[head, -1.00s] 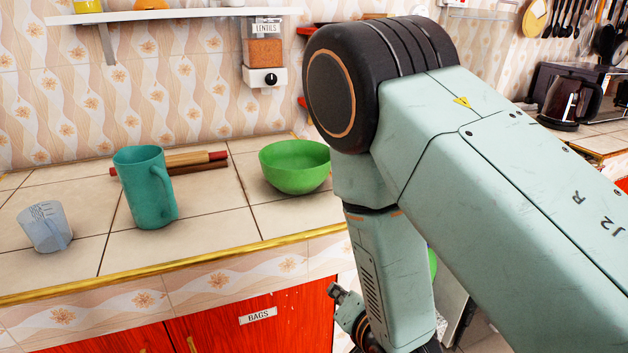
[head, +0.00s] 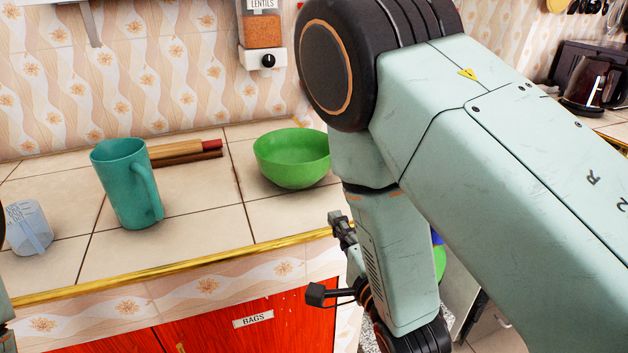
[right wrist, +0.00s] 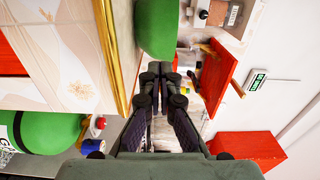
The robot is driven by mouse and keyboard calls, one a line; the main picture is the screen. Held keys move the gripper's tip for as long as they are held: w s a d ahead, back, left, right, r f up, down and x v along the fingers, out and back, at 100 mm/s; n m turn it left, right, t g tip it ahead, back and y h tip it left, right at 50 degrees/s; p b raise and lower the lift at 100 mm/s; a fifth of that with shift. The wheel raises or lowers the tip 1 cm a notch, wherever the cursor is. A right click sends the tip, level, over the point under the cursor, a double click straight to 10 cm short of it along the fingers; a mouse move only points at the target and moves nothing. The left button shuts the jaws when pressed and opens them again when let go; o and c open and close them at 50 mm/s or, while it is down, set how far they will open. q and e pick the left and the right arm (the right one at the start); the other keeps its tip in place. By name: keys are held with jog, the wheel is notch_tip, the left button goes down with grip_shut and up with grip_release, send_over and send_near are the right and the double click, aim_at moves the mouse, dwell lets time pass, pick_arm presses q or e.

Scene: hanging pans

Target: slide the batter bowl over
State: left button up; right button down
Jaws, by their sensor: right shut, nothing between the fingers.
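The green batter bowl (head: 291,158) stands upright on the tiled counter, just left of my right arm in the head view. In the right wrist view the bowl (right wrist: 156,28) is at the top centre, straight beyond the fingertips. My right gripper (head: 339,222) is below and right of the bowl at the counter's front edge, partly hidden by my arm. In the right wrist view its fingers (right wrist: 156,72) are together and empty. A gap seems to remain between them and the bowl. My left gripper does not show.
A lentil dispenser (head: 261,40) hangs on the wall. A green cylinder (right wrist: 50,132) stands below the counter. The tiles in front of the bowl are clear.

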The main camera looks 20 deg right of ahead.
jog(key=b, duration=0.2)
send_near(306, 175)
jog(key=w, duration=0.5)
jog(key=shift+w+a, duration=0.1)
jog(key=shift+w, duration=0.1)
jog(key=shift+w+f, duration=0.1)
jog(key=shift+w, duration=0.5)
jog(key=shift+w+a, duration=0.1)
